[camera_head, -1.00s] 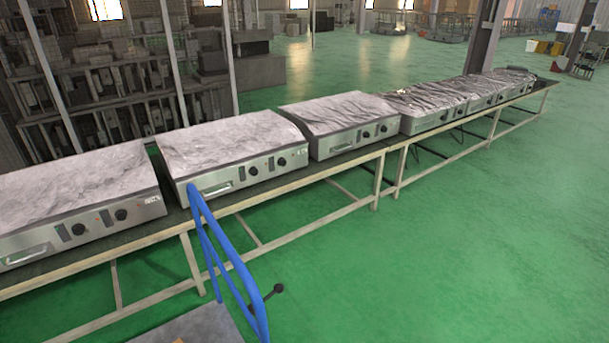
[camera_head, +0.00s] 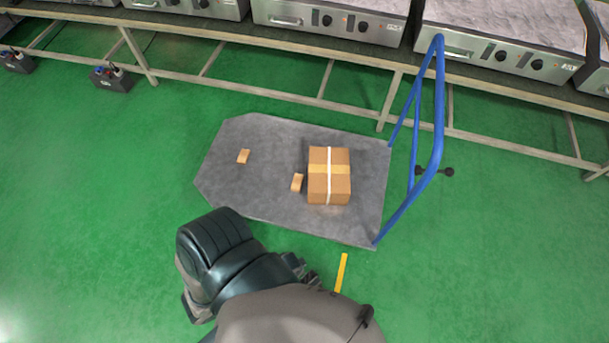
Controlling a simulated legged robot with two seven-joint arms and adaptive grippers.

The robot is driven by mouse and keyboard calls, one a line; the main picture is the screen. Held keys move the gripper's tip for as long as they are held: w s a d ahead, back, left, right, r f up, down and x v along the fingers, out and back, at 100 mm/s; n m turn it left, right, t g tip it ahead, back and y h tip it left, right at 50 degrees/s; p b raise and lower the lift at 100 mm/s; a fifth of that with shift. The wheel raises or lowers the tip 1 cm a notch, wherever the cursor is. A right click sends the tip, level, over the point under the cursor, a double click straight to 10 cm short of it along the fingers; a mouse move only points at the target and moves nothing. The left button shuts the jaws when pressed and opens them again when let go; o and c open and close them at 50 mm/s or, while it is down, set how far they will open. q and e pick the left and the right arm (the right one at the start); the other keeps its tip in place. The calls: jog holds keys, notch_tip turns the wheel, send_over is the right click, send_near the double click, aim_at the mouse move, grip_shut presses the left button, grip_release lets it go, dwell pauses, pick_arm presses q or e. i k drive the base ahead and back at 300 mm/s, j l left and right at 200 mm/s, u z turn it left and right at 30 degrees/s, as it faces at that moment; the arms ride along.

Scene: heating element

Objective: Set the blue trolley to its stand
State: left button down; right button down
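The blue trolley has a flat grey deck (camera_head: 270,145) and a tall blue tube handle (camera_head: 437,130) at its right end. It stands on the green floor, in front of the long table. A cardboard box (camera_head: 329,176) with a white strap sits on the right part of the deck, and two small tan pieces lie left of it. Dark and grey parts of my own body cover the floor at the bottom centre. Neither of my grippers can be made out. I cannot tell which thing is the trolley's stand.
A long table (camera_head: 235,38) with several steel heating units (camera_head: 330,22) runs along the back. Small black boxes (camera_head: 112,78) stand on the floor near its legs. A yellow strip (camera_head: 341,272) lies on the floor below the deck. The floor at left and lower right is clear.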

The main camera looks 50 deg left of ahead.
aim_at(259, 190)
jog(key=u, duration=1.5)
